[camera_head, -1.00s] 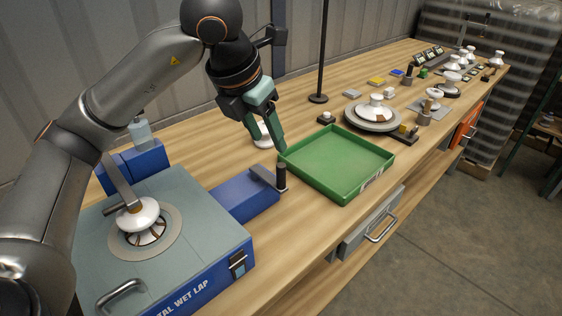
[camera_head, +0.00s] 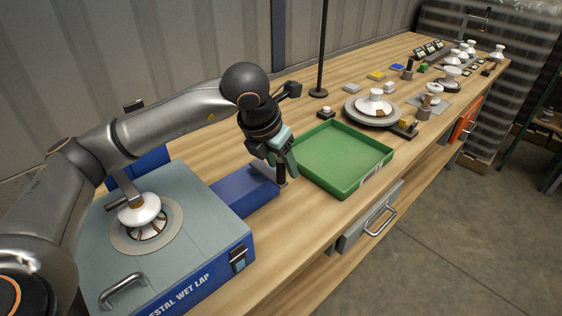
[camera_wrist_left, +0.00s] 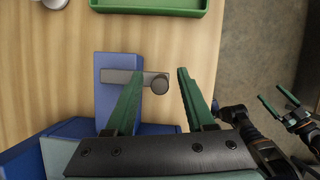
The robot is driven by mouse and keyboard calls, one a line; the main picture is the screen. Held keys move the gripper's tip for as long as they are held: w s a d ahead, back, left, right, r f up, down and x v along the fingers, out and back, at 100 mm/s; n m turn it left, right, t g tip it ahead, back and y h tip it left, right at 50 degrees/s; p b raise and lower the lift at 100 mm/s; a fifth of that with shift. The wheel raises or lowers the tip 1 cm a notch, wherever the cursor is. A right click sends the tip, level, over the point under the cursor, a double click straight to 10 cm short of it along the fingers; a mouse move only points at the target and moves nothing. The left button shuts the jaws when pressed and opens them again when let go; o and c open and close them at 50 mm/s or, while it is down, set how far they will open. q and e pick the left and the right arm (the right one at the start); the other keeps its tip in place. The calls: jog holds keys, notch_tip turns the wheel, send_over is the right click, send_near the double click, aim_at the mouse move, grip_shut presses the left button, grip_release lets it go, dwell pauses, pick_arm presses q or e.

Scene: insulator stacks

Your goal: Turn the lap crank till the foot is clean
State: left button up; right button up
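The wet lap (camera_head: 200,262) is a blue box with a grey top. A white insulator (camera_head: 140,208) stands on its round plate under a clamp arm; its foot is too hidden to judge. The lap crank is a grey arm (camera_wrist_left: 122,77) on a blue side housing (camera_head: 246,193), with an upright black knob (camera_wrist_left: 159,85) that also shows in the head view (camera_head: 281,180). My left gripper (camera_head: 286,172) is open at the knob. In the wrist view, the knob lies between its green fingers (camera_wrist_left: 160,80), apart from both. My right gripper (camera_wrist_left: 277,101) is open and empty.
A green tray (camera_head: 349,187) sits just right of the crank. Behind it are a round turntable (camera_head: 360,119) with a white insulator, small blocks and a black pole (camera_head: 321,60). A grey drawer (camera_head: 366,222) hangs under the bench front.

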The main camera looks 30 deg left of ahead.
pick_arm(q)
grip_shut()
dwell(1.3)
